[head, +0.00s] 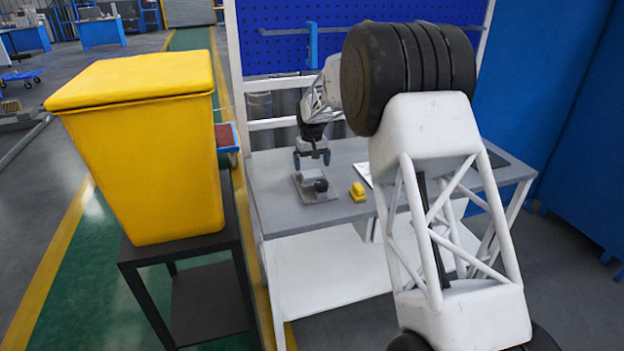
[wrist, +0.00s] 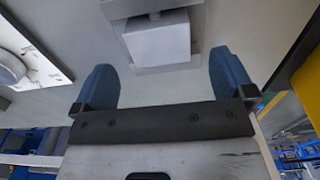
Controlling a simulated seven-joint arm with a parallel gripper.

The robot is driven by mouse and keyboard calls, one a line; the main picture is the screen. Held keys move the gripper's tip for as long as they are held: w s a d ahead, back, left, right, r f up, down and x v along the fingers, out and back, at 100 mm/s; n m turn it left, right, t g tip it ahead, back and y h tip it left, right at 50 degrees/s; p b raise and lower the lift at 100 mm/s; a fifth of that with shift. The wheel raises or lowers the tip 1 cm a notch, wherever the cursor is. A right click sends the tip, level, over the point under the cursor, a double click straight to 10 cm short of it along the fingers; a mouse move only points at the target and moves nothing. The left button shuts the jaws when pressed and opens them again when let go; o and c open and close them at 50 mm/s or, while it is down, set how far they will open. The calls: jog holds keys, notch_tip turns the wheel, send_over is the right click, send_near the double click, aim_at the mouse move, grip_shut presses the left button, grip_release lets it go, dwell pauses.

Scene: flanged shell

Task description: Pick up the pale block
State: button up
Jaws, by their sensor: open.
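The pale block (wrist: 158,42) shows at the top of the wrist view, in front of the gap between my fingers. It sits against a light grey stepped piece (wrist: 165,68). In the head view, the pale block (head: 308,175) appears small on a grey plate (head: 325,197) on the workbench, beside a dark rounded part (head: 320,185). My gripper (head: 312,160) is open above it, its blue fingers pointing down. In the wrist view my gripper (wrist: 165,78) has its fingers wide apart, with nothing held. The block's underside is hidden.
A yellow block (head: 357,192) lies on the grey workbench (head: 285,222) right of the plate. A white panel with a round knob (wrist: 10,66) is at the left of the wrist view. A large yellow bin (head: 145,150) stands on a dark stand left of the bench.

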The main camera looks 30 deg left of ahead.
aim_at(312, 173)
dwell(0.3)
jog(key=shift+w+f, duration=0.1)
jog(key=shift+f, duration=2.5)
jog(key=c, duration=1.1)
